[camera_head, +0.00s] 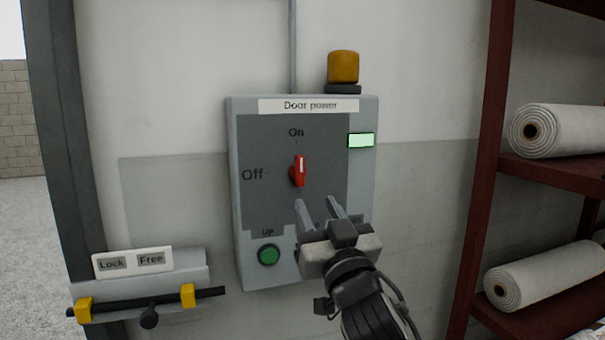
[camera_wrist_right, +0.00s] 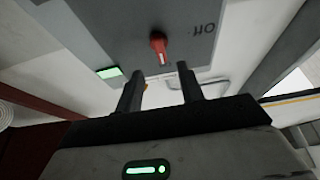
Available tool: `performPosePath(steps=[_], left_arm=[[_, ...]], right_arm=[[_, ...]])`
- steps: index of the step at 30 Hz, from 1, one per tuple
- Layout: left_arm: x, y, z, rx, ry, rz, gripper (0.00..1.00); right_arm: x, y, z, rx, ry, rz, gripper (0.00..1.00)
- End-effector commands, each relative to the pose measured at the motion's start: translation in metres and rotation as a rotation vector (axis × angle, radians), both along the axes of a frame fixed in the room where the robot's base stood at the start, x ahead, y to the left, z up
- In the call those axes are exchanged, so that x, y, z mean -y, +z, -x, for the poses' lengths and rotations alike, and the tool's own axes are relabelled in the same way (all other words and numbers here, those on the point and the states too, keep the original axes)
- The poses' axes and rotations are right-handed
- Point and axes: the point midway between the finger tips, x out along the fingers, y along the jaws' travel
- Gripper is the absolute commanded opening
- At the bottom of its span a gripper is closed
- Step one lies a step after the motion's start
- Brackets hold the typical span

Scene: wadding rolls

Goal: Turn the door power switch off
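The door power box (camera_head: 240,220) is a grey panel on the wall, labelled "Door power". Its red rotary switch (camera_head: 299,171) stands upright, pointing at "On"; "Off" is printed to its left. A small screen (camera_head: 361,140) at the upper right glows green. My right gripper (camera_head: 320,205) is open and empty, just below and slightly right of the switch, apart from it. In the right wrist view the switch (camera_wrist_right: 158,46) shows beyond and between the two spread fingers (camera_wrist_right: 158,85). My left gripper is not in view.
A green "Up" button (camera_head: 268,255) sits at the box's lower left. An amber lamp (camera_head: 343,67) is on top. A Lock/Free bolt (camera_head: 150,300) is at lower left. A dark red rack (camera_head: 487,165) with white rolls (camera_head: 560,130) stands at right.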

Motion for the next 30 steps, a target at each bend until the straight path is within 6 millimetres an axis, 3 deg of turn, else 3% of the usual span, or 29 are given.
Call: performPosePath(steps=[6, 12, 18, 27, 30], left_arm=[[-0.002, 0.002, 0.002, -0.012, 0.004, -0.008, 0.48], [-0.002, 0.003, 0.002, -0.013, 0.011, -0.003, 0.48], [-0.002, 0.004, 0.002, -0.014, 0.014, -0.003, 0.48], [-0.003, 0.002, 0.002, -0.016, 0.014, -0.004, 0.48], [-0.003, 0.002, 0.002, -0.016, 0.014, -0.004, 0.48]], right_arm=[[-0.014, 0.021, -0.043, 0.0, 0.0, 0.0, 0.38], [-0.022, 0.031, -0.069, -0.001, -0.001, 0.001, 0.38], [-0.026, 0.035, -0.081, -0.001, -0.001, 0.0, 0.38], [-0.026, 0.035, -0.082, -0.002, 0.0, 0.001, 0.38], [-0.026, 0.035, -0.082, -0.002, 0.0, 0.001, 0.1]])
